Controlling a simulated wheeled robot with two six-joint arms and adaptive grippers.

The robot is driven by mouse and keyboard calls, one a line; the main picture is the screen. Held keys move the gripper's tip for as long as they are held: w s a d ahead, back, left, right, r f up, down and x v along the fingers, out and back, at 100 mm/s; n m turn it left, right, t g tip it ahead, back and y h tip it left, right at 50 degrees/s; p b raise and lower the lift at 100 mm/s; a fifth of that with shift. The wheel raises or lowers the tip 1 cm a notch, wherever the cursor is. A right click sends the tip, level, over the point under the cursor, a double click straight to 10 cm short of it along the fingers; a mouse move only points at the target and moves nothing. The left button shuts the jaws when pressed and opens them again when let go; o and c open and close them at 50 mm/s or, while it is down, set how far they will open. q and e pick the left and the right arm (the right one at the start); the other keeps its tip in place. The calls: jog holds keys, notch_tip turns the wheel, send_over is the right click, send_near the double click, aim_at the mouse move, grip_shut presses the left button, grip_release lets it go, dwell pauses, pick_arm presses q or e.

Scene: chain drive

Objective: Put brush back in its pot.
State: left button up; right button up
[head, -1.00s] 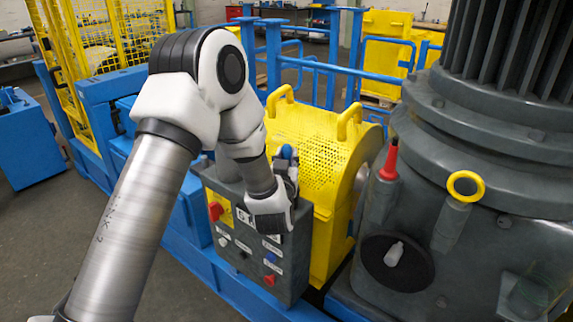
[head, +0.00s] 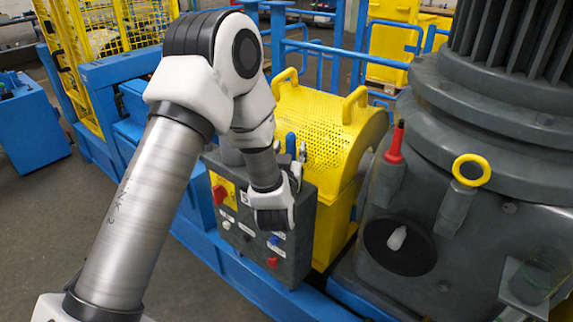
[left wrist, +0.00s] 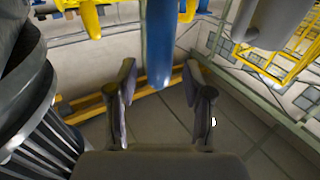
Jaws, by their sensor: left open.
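A blue upright handle (head: 291,143), which looks like the brush's, stands behind the grey control box; its lower part is hidden. In the left wrist view, the blue handle (left wrist: 159,45) enters from the top, its end between and just beyond my fingertips. My left gripper (head: 294,165) is beside it in the head view, partly hidden by my wrist. In the left wrist view my left gripper (left wrist: 163,92) has its fingers apart with nothing clamped. I cannot tell which thing is the pot; a dark cup-like vessel (head: 531,282) sits at lower right. My right gripper is not in view.
The control box (head: 250,222) with coloured knobs stands under my left wrist. A yellow perforated guard (head: 325,135) is close behind. The large grey motor (head: 520,195) fills the right, with a red-tipped tool (head: 395,145) and a yellow ring (head: 471,170). Open floor lies at left.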

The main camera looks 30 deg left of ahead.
pick_arm(q)
jog(key=b+v, duration=0.2)
jog(key=v, duration=0.7)
jog(key=s+d+f+m+g+h, duration=0.1)
jog(key=s+d+f+g+h, duration=0.2)
jog(key=f, duration=0.9)
jog(key=s+d+f+m+g+h, duration=0.15)
jog(key=s+f+g, duration=0.25)
jog(key=f, duration=0.7)
jog(key=s+d+f+m+g+h, duration=0.1)
jog(key=s+d+f+g+h, duration=0.1)
jog(key=s+f+g, duration=0.2)
jog(key=s+d+f+m+g+h, duration=0.1)
jog(key=s+f+g, duration=0.4)
jog(key=s+f, duration=0.6)
jog(key=s+d+h, duration=0.1)
jog(key=s, duration=0.4)
jog(key=shift+d+g, duration=0.2)
jog(key=shift+g, duration=0.1)
notch_tip(320, 180, up, 4)
jog(key=p, duration=0.3)
jog(key=shift+s+f+m+p, duration=0.15)
jog(key=shift+m+p, duration=0.1)
jog(key=shift+p, duration=0.15)
jog(key=shift+c, duration=0.4)
